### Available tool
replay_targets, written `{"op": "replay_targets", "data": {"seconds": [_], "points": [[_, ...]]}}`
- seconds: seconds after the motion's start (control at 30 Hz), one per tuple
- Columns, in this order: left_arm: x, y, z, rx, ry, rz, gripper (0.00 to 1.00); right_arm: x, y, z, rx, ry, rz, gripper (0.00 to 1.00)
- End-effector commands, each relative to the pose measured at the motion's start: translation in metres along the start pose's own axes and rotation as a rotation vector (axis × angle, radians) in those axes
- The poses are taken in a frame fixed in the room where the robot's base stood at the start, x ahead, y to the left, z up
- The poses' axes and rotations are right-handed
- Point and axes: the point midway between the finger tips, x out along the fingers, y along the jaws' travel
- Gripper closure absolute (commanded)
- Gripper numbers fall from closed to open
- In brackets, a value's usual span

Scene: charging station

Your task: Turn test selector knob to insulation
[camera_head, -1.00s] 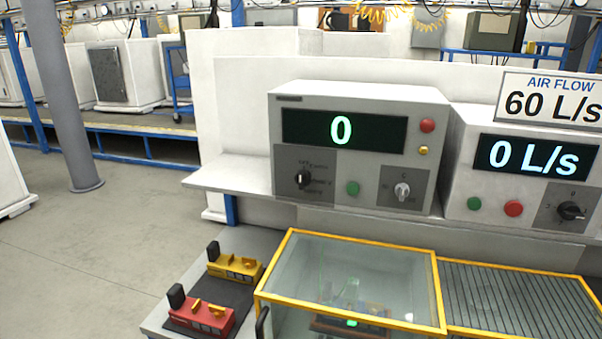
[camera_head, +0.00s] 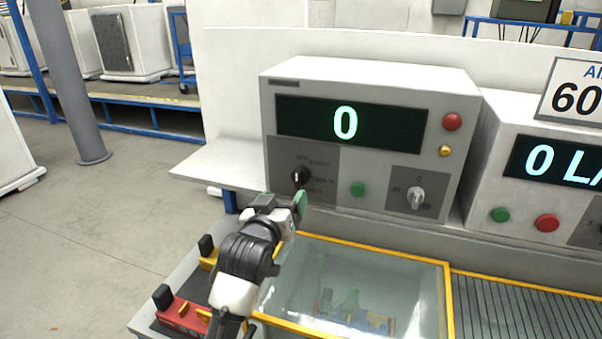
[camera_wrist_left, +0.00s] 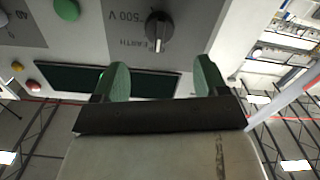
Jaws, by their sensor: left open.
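The test selector knob (camera_head: 300,175) is a black rotary knob with a white pointer line, on a dark grey panel at the lower left of the white tester (camera_head: 365,130). In the left wrist view the knob (camera_wrist_left: 158,27) is upside down, near the printed marks "500 V" and "EARTH". My left gripper (camera_head: 300,200) is just below and in front of the knob. In the left wrist view its two green fingertips (camera_wrist_left: 160,78) are spread wide and empty, with the knob ahead between them, apart from both. My right gripper is not in view.
A green button (camera_head: 357,189) and a grey knob (camera_head: 415,197) are on the same tester. The air flow unit (camera_head: 540,165) stands to the right. A yellow-framed clear box (camera_head: 360,280) lies below, with red (camera_head: 180,316) and yellow fixtures beside it.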

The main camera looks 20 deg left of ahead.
Motion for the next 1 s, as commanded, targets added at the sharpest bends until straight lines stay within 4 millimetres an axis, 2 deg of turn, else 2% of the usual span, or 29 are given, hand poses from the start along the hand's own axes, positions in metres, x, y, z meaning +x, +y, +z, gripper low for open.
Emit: {"op": "replay_targets", "data": {"seconds": [0.3,0.5,0.67,1.0], "points": [[0.053,0.001,-0.002,0.0,-0.005,-0.001,0.27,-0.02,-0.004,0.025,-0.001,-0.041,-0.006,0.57],[0.08,0.001,-0.001,0.0,-0.005,-0.001,0.27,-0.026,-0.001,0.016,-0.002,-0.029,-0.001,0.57],[0.092,0.0,0.0,0.0,-0.004,0.0,0.27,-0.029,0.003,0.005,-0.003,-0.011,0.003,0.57],[0.096,0.0,0.001,0.0,-0.003,0.0,0.27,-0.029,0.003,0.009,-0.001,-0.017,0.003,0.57]]}}
